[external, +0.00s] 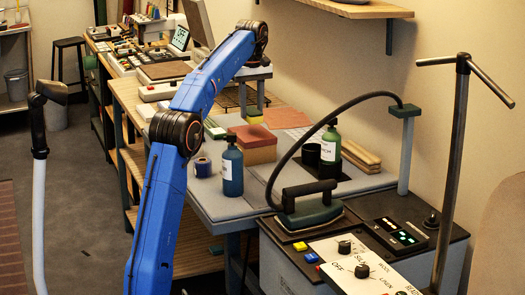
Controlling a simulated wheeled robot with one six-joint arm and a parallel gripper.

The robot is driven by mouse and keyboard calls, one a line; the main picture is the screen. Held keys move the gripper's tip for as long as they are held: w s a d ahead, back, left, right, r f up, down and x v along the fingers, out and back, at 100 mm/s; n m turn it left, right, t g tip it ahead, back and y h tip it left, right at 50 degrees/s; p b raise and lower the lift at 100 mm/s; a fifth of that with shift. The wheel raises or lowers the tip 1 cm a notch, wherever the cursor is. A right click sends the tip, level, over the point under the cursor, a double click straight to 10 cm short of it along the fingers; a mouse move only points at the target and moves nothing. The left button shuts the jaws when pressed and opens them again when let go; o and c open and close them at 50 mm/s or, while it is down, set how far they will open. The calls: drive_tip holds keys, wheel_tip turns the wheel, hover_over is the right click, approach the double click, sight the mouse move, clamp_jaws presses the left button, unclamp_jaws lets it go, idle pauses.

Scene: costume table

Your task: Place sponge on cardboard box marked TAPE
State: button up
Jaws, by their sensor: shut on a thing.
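My gripper (253,104) points down over the worktable, its two fingers on either side of a small yellow-green sponge (255,120). It is shut on the sponge. A reddish-brown box (250,146) stands on the table directly below in the picture. The sponge appears just above the back part of the box top; I cannot tell whether there is a gap or contact. No TAPE marking is readable on the box from here.
A blue bottle (232,168) and a tape roll (203,167) stand in front of the box. A green bottle (331,145) and a dark cup (311,153) stand to its right. An iron (311,207) with an arching cord is nearer the camera.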

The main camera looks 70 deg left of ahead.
sight(252, 111)
drive_tip(key=shift+f, duration=2)
drive_tip(key=o, duration=1)
drive_tip(key=shift+f, duration=0.1)
drive_tip(key=shift+r, duration=3.9)
